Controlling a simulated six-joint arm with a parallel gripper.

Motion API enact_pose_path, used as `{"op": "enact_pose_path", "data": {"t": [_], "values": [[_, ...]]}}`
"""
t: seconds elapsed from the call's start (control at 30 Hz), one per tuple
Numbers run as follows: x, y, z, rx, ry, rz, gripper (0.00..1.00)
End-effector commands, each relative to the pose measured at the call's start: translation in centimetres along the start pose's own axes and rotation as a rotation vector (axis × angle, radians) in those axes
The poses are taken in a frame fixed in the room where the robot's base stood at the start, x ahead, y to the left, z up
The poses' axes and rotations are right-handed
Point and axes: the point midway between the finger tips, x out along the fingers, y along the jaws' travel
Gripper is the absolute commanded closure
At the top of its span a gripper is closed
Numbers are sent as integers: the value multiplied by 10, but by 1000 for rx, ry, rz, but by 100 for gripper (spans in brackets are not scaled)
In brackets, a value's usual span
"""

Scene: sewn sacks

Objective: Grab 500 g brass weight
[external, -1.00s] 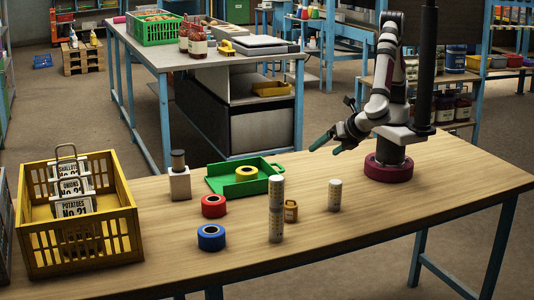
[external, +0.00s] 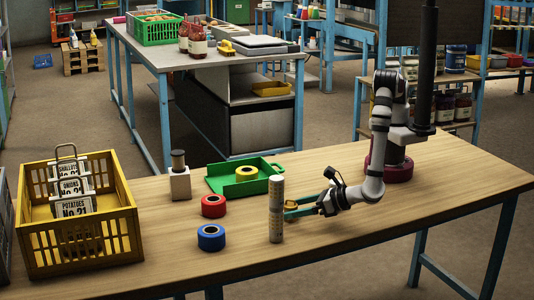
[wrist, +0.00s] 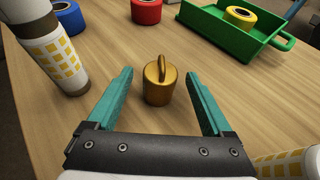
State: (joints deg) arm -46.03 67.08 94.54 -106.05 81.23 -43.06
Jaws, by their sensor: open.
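The brass weight (wrist: 158,88) is a small gold-coloured cylinder with a loop handle on top. It stands upright on the wooden table, centred in the wrist view. My gripper (external: 293,208) is low over the table with its two teal fingers open. In the wrist view the fingers lie left and right of the weight, with a gap on both sides, and neither appears to touch it. In the external view the fingers and wrist mostly hide the weight. I cannot read any mark on it.
A tall white-and-yellow patterned column (external: 276,210) stands just left of my fingers. A similar short cylinder (wrist: 288,164) is at the wrist view's lower right. Red tape (external: 213,206), blue tape (external: 211,238), a green tray (external: 222,183) and a yellow crate (external: 80,250) stand further left.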

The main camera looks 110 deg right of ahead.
Motion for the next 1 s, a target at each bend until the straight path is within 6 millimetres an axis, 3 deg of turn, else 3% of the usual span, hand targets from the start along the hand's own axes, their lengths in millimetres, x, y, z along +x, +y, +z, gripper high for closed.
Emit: {"op": "enact_pose_path", "data": {"t": [0.1,0.3,0.77,1.0], "values": [[12,0,0,1,1,0,15],[13,0,0,1,1,2,17],[12,0,0,1,1,1,100],[12,0,0,2,0,1,100]]}}
